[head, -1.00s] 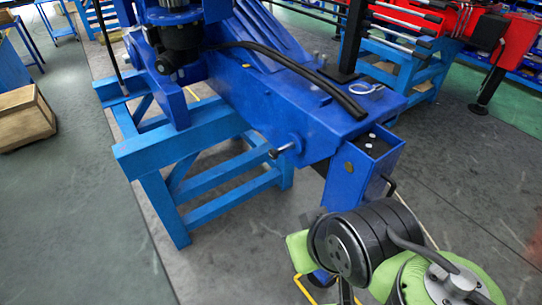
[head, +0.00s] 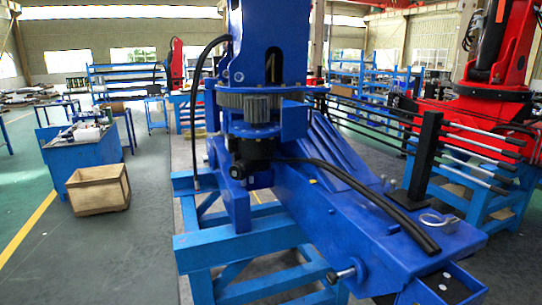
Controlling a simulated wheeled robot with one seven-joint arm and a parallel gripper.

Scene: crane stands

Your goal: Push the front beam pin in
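A metal pin (head: 341,274) with a round light end sticks out of the left side of the blue crane beam (head: 345,225), near its lower front part. A gap shows between the pin's end and the beam side. I cannot tell how deep the pin sits. A ring-shaped metal piece (head: 438,220) lies on top of the beam near its front end. My gripper is not in view, and no part of my arm shows clearly.
A light blue stand (head: 240,240) carries the crane. A wooden crate (head: 98,190) and a blue workbench (head: 75,155) stand at the left. A red crane (head: 490,90) on a blue stand is at the right. The grey floor at the lower left is clear.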

